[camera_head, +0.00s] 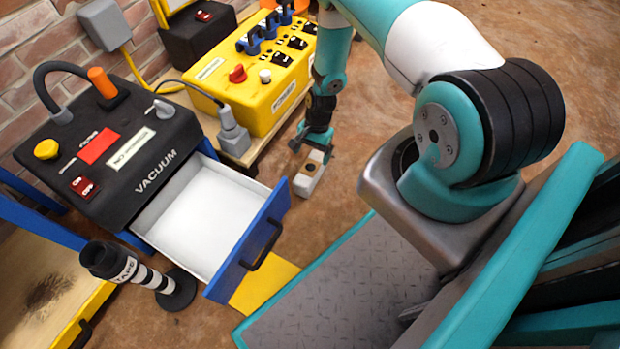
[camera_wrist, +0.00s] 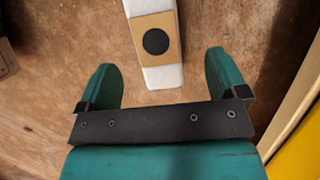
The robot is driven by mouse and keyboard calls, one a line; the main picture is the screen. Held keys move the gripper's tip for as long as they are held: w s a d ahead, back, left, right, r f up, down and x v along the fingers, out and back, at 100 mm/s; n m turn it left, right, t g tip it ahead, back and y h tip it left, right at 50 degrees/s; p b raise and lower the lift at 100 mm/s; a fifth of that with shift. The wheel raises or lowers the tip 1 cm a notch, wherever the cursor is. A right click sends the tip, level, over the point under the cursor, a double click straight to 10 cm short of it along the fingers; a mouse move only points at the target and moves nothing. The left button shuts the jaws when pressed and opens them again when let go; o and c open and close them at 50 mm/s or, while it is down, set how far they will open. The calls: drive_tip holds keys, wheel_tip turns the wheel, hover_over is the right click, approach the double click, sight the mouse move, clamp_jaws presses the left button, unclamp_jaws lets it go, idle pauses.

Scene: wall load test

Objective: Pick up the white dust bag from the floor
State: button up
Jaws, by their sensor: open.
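The white dust bag (camera_head: 308,181) lies on the brown floor, beyond the open drawer. It is a pale block with a tan patch and a dark round spot. In the wrist view the dust bag (camera_wrist: 163,78) reaches from the top edge down to between the finger lines, a little right of my palm's middle. My gripper (camera_head: 313,145) points down just above and behind the bag in the head view. In the wrist view my gripper (camera_wrist: 170,85) is open, with one teal finger on each side and floor showing between each finger and the bag. Nothing is held.
The black vacuum unit (camera_head: 110,150) has its drawer (camera_head: 195,220) pulled out, empty, with a blue front left of the bag. A yellow control box (camera_head: 250,75) sits on a wooden platform behind. A black tube stand (camera_head: 140,275) is at lower left. Floor at upper right is clear.

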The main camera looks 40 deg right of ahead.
sight(310, 168)
drive_tip(key=b+x, duration=0.1)
drive_tip(key=x, duration=0.2)
drive_tip(key=b+x, duration=0.2)
drive_tip(key=x, duration=0.1)
drive_tip(key=b+x, duration=0.1)
drive_tip(key=x, duration=0.1)
drive_tip(key=shift+s+f+b, duration=0.25)
drive_tip(key=shift+s+b, duration=0.05)
drive_tip(key=shift+b, duration=0.1)
drive_tip(key=shift+r, duration=0.15)
drive_tip(key=c, duration=1)
drive_tip(key=shift+r, duration=0.1)
